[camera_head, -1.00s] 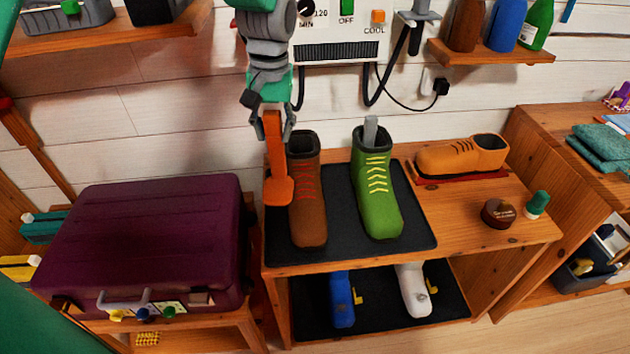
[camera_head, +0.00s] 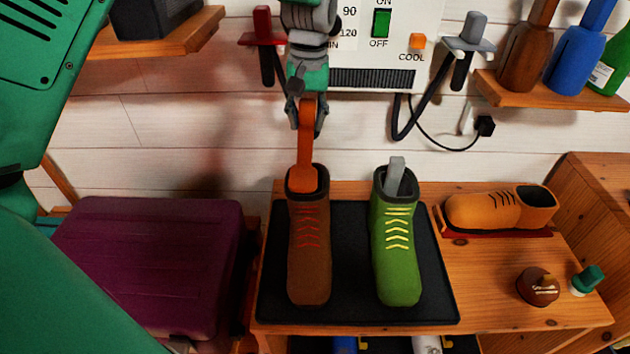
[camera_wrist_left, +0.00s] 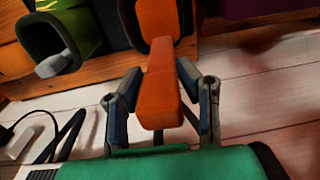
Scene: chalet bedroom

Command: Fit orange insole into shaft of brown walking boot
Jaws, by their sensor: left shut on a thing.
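The orange insole (camera_head: 306,145) hangs down from my left gripper (camera_head: 307,113), which is shut on its upper end. Its broad lower end is at the opening of the brown walking boot (camera_head: 309,255); how far inside it is I cannot tell. The boot stands upright on the black mat (camera_head: 350,290), with red laces facing me. In the left wrist view the insole (camera_wrist_left: 160,90) lies between the two fingers (camera_wrist_left: 160,105), and its far end overlaps the dark boot opening. My right gripper is not in view.
A green boot (camera_head: 395,260) with a grey insert stands to the right on the mat. An orange shoe (camera_head: 490,211), a brown tin (camera_head: 537,287) and a green bottle are further right. A purple suitcase (camera_head: 150,260) is left. A wall dryer (camera_head: 370,45) with hoses hangs behind.

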